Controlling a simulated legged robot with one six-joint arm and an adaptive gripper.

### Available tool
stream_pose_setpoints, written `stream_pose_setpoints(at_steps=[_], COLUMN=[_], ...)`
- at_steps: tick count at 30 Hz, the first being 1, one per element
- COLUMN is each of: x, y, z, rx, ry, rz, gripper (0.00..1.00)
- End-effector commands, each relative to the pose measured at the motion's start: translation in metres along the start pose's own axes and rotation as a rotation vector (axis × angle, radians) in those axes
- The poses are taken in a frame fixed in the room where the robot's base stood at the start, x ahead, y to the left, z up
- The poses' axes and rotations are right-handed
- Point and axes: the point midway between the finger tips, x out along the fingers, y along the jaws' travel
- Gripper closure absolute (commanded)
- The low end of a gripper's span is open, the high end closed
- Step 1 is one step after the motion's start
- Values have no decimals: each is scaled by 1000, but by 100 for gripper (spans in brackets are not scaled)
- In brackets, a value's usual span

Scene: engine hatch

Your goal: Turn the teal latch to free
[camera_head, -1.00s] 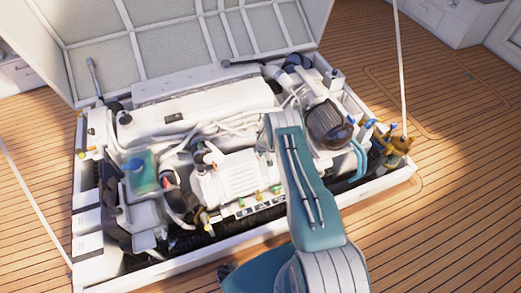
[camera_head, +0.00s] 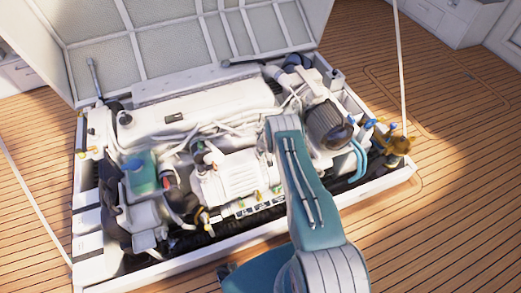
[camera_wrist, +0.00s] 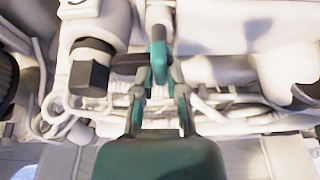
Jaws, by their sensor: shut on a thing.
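The teal latch (camera_wrist: 158,48) is in the upper middle of the wrist view, a small handle that stands upright in the picture below a grey post. My gripper (camera_wrist: 160,83) has its two fingers closed on the lower part of the latch, one finger on each side. The part of the latch between the fingers is partly hidden. In the head view my own arm covers the gripper, and I cannot make out the latch there.
The latch is among white pipes and hoses of the engine (camera_head: 190,110). A black block-shaped cap (camera_wrist: 90,72) is left of the fingers in the wrist view. The raised hatch lid (camera_head: 180,50) stands behind the engine, and the wooden deck (camera_head: 450,230) is clear.

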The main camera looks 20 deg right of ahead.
Motion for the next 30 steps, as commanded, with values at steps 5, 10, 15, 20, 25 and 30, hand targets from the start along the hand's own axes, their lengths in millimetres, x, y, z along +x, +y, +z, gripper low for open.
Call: stream_pose_setpoints(at_steps=[5,10,15,20,25,30], x=[0,1,1,1,1,1], y=[0,1,1,2,2,2], z=[1,1,1,1,1,1], rx=[-39,-108,-207,-333,-483,-631], ry=[-1,-2,-1,0,0,0], rz=[-17,-46,-86,-139,-200,-262], gripper=[100,100,100,100,100,100])
